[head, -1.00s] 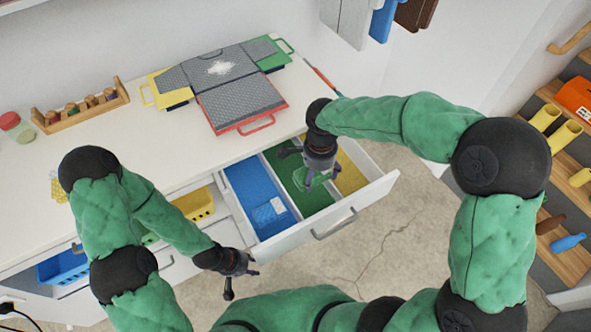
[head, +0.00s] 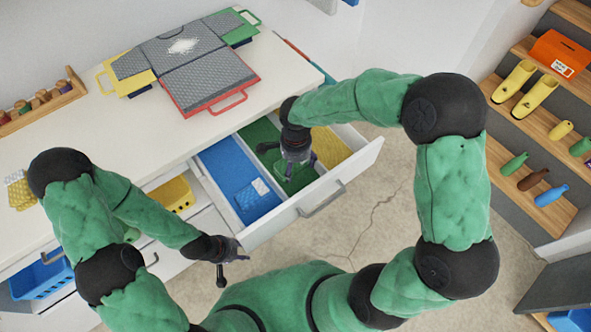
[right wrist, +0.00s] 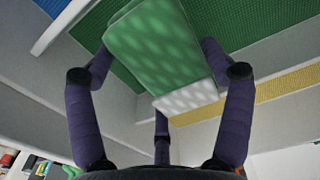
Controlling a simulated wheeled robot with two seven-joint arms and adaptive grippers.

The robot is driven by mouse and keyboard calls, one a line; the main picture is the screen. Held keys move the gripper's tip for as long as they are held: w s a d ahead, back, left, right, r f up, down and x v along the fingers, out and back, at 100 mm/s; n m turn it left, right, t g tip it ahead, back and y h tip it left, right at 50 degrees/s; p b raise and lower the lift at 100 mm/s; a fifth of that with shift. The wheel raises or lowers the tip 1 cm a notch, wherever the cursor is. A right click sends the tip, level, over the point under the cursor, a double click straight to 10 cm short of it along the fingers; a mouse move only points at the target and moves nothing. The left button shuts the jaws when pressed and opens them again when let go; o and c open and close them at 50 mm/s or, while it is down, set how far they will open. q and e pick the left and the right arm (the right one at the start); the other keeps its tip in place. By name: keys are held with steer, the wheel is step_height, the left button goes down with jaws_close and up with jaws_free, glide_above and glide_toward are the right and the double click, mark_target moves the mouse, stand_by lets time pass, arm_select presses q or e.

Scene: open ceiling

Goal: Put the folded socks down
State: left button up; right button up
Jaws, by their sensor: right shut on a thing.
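The folded socks (right wrist: 155,48) are a green bundle with a white, dotted lower part. My right gripper (head: 293,167) is shut on them, with its fingers on either side of the bundle in the right wrist view. It is over the green middle compartment (head: 259,134) of the open drawer, pointing down. In the head view the gripper mostly hides the socks, and I cannot tell whether they touch the compartment floor. My left gripper (head: 232,262) is empty, with its fingers spread, in front of the cabinet and left of the drawer.
The blue compartment (head: 222,163) holds a blue bundle with a white patch (head: 251,193). The yellow compartment (head: 332,147) looks empty. Divider walls and the drawer front (head: 300,212) surround the right gripper. A folding board (head: 205,78) lies on the white top. Shelves (head: 515,150) stand at the right.

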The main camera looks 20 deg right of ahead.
mark_target(296, 170)
step_height(296, 170, down, 3)
steer(key=shift+f+b, duration=0.1)
steer(key=shift+b, duration=0.35)
steer(key=shift+f, duration=0.1)
steer(key=o, duration=1)
steer(key=shift+o, duration=0.2)
